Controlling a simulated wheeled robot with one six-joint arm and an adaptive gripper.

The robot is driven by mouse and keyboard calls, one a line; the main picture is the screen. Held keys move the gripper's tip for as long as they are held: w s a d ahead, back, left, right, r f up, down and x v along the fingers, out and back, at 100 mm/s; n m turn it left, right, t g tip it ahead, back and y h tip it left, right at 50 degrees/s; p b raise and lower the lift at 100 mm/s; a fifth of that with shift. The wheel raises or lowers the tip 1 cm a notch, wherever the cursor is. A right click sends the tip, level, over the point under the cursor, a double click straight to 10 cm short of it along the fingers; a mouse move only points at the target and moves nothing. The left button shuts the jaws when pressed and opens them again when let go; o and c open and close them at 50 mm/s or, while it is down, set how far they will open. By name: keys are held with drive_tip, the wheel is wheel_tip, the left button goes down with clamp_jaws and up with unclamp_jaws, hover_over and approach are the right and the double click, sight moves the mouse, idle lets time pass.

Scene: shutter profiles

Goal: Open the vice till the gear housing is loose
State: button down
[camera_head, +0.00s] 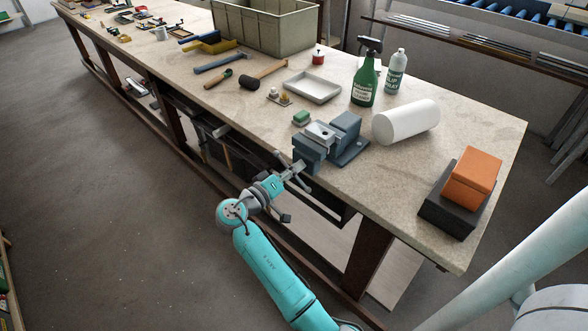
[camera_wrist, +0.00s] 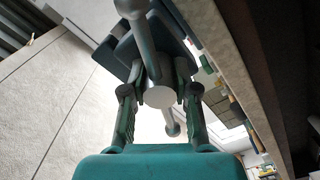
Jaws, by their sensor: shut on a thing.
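The blue-grey vice (camera_head: 346,131) is fixed at the front edge of the bench. A silver-grey gear housing (camera_head: 321,132) sits between its jaws. I see no clear gap between the jaws and the housing. My gripper (camera_head: 289,172) is at the front of the vice, out past the bench edge. In the wrist view my gripper (camera_wrist: 160,92) is shut on the vice handle (camera_wrist: 145,42), around the round end of the screw. The handle bar slants from the top of that view down between the fingers. The housing cannot be made out there.
On the bench (camera_head: 400,185) are a white roll (camera_head: 406,121), a green spray bottle (camera_head: 365,82), a pale bottle (camera_head: 396,72) and a shallow tray (camera_head: 312,87). An orange box (camera_head: 472,178) stands on a dark base at right. A green-topped block (camera_head: 301,117) lies close left of the vice.

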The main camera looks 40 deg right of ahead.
drive_tip(key=n, duration=0.9)
drive_tip(key=shift+f+n, duration=0.1)
drive_tip(key=shift+n, duration=0.2)
drive_tip(key=n, duration=0.4)
drive_tip(key=shift+n, duration=2.6)
drive_tip(key=shift+d, duration=0.1)
drive_tip(key=c, duration=0.9)
unclamp_jaws()
